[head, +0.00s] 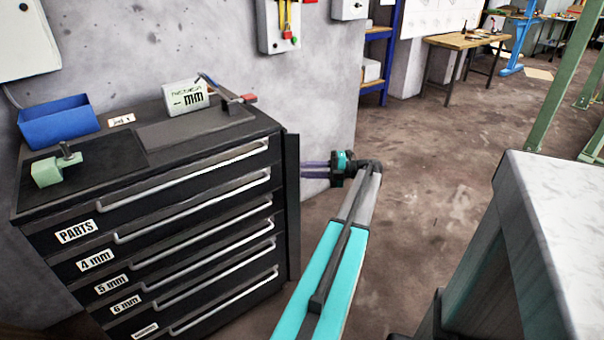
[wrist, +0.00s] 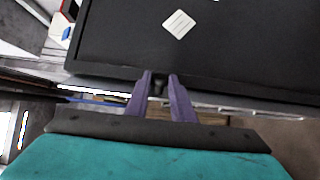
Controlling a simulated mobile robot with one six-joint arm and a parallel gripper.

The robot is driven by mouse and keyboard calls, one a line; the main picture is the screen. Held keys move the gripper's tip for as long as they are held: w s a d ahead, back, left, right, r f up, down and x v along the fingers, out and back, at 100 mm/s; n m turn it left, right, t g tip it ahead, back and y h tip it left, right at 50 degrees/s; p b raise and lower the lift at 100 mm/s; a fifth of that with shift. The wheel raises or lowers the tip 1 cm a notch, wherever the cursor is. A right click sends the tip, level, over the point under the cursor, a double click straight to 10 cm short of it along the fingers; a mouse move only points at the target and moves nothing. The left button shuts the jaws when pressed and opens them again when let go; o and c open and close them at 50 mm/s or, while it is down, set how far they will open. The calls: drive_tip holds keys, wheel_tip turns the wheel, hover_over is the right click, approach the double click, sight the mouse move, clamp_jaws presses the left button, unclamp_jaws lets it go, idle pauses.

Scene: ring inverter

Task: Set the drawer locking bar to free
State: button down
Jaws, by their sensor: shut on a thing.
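The black drawer cabinet (head: 190,222) stands at the left in the head view, its several drawers shut. The locking bar (head: 293,205) is a tall, narrow, dark upright strip along the cabinet's right front edge. My gripper (head: 303,170) reaches it from the right, at its upper part. In the wrist view the two purple fingers of my gripper (wrist: 160,77) are close together on a small dark part. Behind them is a broad black panel with a white label (wrist: 179,24). The tips' exact contact with the bar is hidden in the head view.
On the cabinet top are a blue bin (head: 58,122), a green vise-like block (head: 50,170) and a white box (head: 187,97). A pale-topped bench (head: 560,230) stands close at the right.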

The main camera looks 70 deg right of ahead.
drive_tip(key=shift+d+r, duration=0.1)
drive_tip(key=shift+d, duration=0.1)
drive_tip(key=c, duration=1.5)
unclamp_jaws()
drive_tip(key=shift+c, duration=0.2)
drive_tip(key=shift+a, duration=0.1)
drive_tip(key=shift+s, duration=0.1)
